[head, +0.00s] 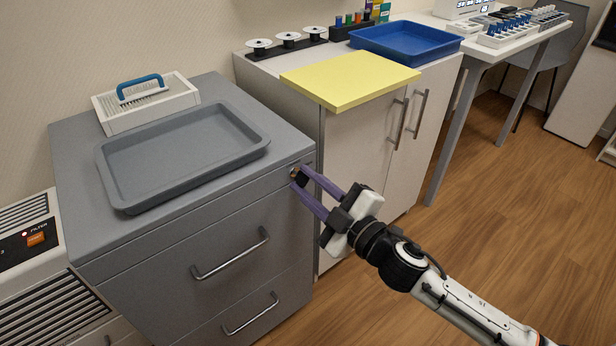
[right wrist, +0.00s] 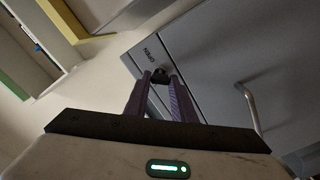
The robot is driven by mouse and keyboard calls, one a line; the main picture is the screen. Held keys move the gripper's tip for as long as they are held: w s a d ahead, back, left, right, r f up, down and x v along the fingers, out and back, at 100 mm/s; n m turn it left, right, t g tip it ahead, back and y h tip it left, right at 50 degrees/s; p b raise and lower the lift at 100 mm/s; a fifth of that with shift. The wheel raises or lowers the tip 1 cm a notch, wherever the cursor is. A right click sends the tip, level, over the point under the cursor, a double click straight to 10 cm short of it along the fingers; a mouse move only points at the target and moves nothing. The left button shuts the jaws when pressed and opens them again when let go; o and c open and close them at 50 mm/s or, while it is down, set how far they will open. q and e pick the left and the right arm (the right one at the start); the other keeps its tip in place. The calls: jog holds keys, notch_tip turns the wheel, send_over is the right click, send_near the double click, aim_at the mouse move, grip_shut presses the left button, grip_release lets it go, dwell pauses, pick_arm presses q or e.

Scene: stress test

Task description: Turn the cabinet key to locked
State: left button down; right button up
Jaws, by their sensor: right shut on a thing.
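The grey cabinet (head: 190,245) stands at the left in the head view, with its lock near the top right front corner. My right gripper (head: 301,180) is at that lock, its purple fingers shut on the dark head of the key (head: 299,176). In the right wrist view the key (right wrist: 159,76) shows between the tips of the right gripper (right wrist: 160,80), in front of the cabinet face (right wrist: 215,60). The word OPEN is printed beside the lock. The key's exact angle is hard to tell. My left gripper is not in view.
A grey tray (head: 115,190) and a white box with a blue-handled brush (head: 140,90) lie on the cabinet top. A yellow board (head: 350,78) juts from the white cabinet (head: 360,150) at the right. Open wooden floor (head: 500,220) lies at the right.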

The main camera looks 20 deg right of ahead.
jog(key=n+p, duration=0.1)
jog(key=n, duration=0.4)
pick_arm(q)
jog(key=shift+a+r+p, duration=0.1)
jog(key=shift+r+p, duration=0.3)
pick_arm(e)
jog(key=shift+n, duration=1.4)
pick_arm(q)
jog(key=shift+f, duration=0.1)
pick_arm(e)
jog(key=shift+f, duration=0.1)
jog(key=o, duration=1)
jog(key=shift+a, duration=0.1)
pick_arm(q)
jog(key=shift+b, duration=0.3)
pick_arm(e)
jog(key=shift+v, duration=5.15)
